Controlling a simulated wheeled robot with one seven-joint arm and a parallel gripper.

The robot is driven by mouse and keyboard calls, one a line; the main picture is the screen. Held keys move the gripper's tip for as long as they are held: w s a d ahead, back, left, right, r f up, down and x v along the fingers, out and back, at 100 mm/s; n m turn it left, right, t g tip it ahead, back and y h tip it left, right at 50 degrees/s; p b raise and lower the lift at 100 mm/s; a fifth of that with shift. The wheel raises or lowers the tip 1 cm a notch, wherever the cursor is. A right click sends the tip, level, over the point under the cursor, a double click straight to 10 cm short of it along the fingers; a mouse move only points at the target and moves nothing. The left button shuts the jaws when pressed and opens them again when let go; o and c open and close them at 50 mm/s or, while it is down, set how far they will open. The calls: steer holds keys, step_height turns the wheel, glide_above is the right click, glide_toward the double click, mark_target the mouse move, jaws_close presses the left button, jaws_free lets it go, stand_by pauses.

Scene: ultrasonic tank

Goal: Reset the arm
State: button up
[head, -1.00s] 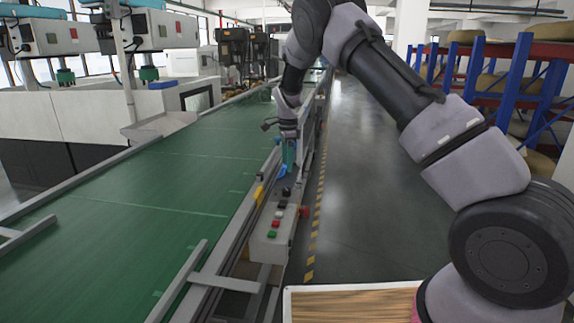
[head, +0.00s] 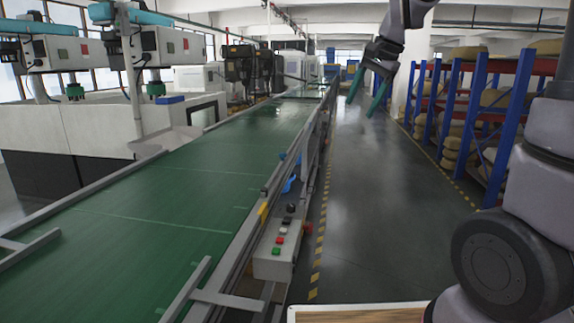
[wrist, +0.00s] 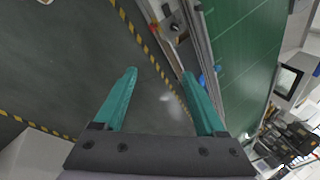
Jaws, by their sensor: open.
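My gripper (head: 368,100) is raised in the upper right of the head view, over the grey floor aisle. Its two teal fingers are spread apart with nothing between them. In the wrist view the open fingers (wrist: 160,95) point over the floor, with the conveyor to the right. My arm rises at the right side of the head view, and its middle part is out of the frame. The control box (head: 276,250) with coloured buttons on the conveyor's side stands well below and left of my gripper.
A green conveyor (head: 150,215) runs along the left. A blue item (head: 289,183) is at its side rail. Blue shelving (head: 500,120) with sacks stands at the right. The floor aisle (head: 370,220) between is clear. A wooden-topped surface (head: 355,314) is at the bottom edge.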

steer(key=s+d+n+t, duration=0.1)
steer(key=s+d+n, duration=0.1)
steer(key=s, duration=0.8)
steer(key=s+d+r+n+t+h, duration=0.1)
steer(key=s+d+n+t, duration=0.1)
steer(key=s, duration=0.8)
steer(key=shift+d+r+n, duration=0.25)
steer(key=shift+d+n, duration=0.45)
steer(key=shift+d, duration=0.05)
